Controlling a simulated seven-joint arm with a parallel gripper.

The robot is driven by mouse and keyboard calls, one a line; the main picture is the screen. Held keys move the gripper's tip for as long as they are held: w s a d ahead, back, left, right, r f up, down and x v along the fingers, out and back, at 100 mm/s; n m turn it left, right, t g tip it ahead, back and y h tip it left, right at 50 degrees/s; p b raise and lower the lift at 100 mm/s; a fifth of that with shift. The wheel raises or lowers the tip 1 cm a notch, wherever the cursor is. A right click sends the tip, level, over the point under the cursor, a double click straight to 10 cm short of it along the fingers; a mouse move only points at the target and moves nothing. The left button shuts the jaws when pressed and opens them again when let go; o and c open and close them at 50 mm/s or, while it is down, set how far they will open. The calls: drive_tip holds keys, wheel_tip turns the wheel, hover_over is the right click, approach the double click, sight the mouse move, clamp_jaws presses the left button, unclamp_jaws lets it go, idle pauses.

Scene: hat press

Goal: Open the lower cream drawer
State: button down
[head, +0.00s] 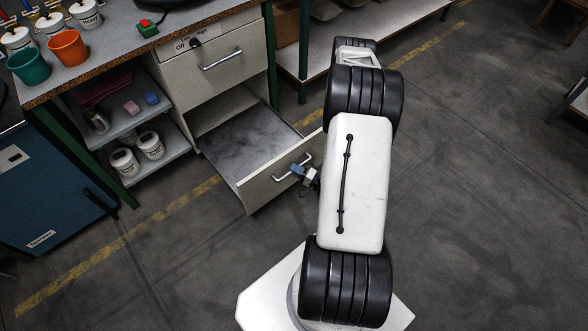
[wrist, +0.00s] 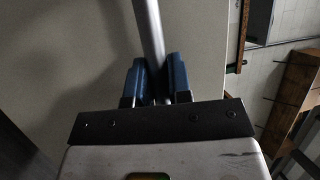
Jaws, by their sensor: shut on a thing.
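The lower cream drawer (head: 262,190) is pulled well out from the cabinet in the head view, and its grey inside floor shows empty. Its metal bar handle (head: 291,167) is on the front panel. My gripper (head: 298,171) is at the handle, partly hidden by my arm. In the wrist view, the blue fingers of my gripper (wrist: 157,82) are closed around the handle bar (wrist: 149,35), with the cream drawer front (wrist: 200,50) behind it. The upper cream drawer (head: 215,62) is shut.
The workbench (head: 115,62) above carries a teal cup (head: 29,65), an orange cup (head: 68,47), white pots and a red-and-green button box (head: 146,27). Open shelves (head: 125,115) left of the drawers hold pots and small blocks. A blue cabinet (head: 45,190) stands at far left. Floor before the drawer is clear.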

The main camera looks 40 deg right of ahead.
drive_tip(key=c, duration=1.1)
unclamp_jaws()
drive_tip(key=shift+o, duration=0.2)
drive_tip(key=shift+s, duration=0.1)
drive_tip(key=v, duration=0.7)
drive_tip(key=shift+s+d, duration=0.15)
drive_tip(key=shift+s, duration=0.15)
drive_tip(key=shift+f, duration=0.1)
